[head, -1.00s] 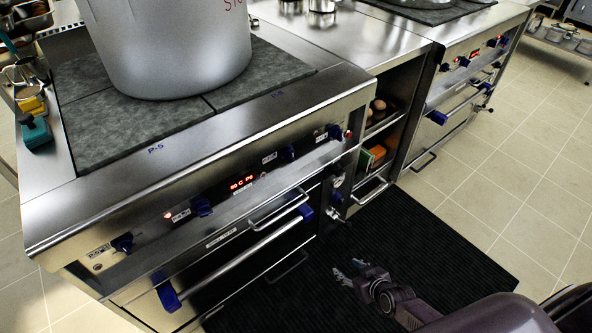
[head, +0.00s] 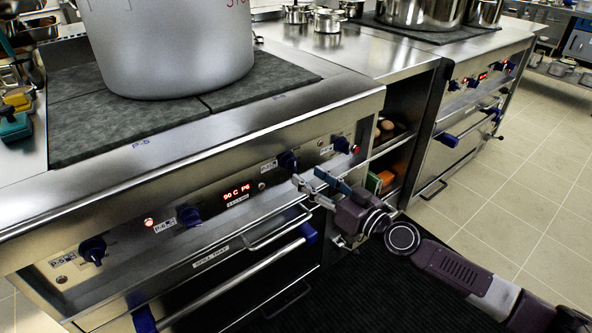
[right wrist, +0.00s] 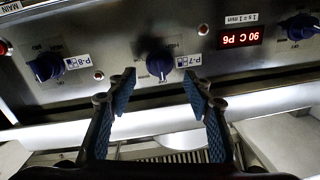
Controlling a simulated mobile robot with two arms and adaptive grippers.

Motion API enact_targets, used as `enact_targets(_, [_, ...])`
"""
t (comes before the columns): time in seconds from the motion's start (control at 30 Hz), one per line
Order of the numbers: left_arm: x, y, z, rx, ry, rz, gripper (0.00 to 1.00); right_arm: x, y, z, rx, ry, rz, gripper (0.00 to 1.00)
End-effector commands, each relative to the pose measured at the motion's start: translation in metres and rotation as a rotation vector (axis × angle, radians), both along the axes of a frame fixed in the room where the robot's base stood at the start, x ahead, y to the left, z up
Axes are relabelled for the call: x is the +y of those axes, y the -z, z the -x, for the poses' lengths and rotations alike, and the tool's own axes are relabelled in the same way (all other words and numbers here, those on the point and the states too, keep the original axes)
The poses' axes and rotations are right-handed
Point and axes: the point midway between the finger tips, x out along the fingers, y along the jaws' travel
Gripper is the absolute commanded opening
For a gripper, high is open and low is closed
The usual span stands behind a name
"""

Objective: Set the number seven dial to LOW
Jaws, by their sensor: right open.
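The number seven dial, a dark blue knob beside the P-7 label, sits on the steel front panel of the near stove in the head view (head: 288,162). It also shows in the right wrist view (right wrist: 159,64), which sees the panel upside down. My right gripper (head: 311,179) is open and empty, with its fingertips just in front of the panel near this dial. In the right wrist view, the two fingertips (right wrist: 163,80) stand wide apart on either side of the dial and look short of it. The dial's exact pointer setting is too small to read. My left gripper is not in view.
The P-8 dial (right wrist: 46,67) and a red display reading 90 C P6 (head: 238,190) flank the dial. Below are an oven handle (head: 240,282) and a smaller tray handle (head: 278,232). A large grey stockpot (head: 165,45) stands on the cooktop (head: 90,130).

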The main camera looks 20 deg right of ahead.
Motion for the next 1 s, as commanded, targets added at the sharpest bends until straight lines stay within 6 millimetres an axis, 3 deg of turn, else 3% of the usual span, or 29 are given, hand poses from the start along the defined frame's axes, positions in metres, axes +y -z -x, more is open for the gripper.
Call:
enact_targets(0.4, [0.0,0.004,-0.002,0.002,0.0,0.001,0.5,0.022,-0.001,-0.05,0.0,0.0,-0.001,0.47])
enact_targets(0.77, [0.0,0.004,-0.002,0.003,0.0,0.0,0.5,0.025,0.0,-0.056,0.001,0.0,0.0,0.47])
enact_targets(1.0, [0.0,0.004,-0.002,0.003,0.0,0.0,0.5,0.025,0.0,-0.055,0.001,0.0,0.0,0.23])
